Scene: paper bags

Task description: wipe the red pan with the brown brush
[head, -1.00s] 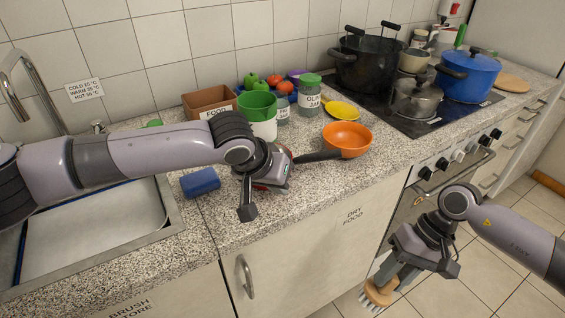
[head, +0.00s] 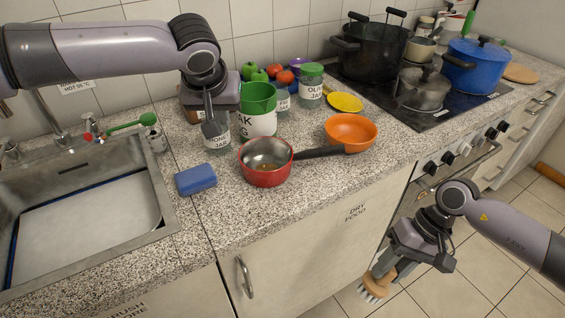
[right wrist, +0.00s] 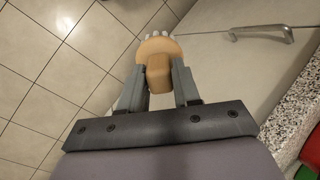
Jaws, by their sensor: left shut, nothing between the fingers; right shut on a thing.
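The red pan (head: 268,172) stands upright on the granite counter, its dark handle (head: 319,153) pointing right toward the orange bowl. A few small specks show inside it. My left gripper (head: 214,130) is shut and empty, above the counter behind and left of the pan, in front of the jars. My right gripper (head: 384,268) is shut on the brown brush (head: 378,284) and holds it over the floor in front of the cabinets, bristles down. The brush also shows in the right wrist view (right wrist: 159,70), between the fingers of my right gripper (right wrist: 160,85).
A blue sponge (head: 196,179) lies left of the pan. The orange bowl (head: 350,133) stands right of it. A green-and-white container (head: 257,112) and jars (head: 311,88) stand behind. The sink (head: 85,205) is at left, the stove with pots (head: 424,90) at right. The counter before the pan is clear.

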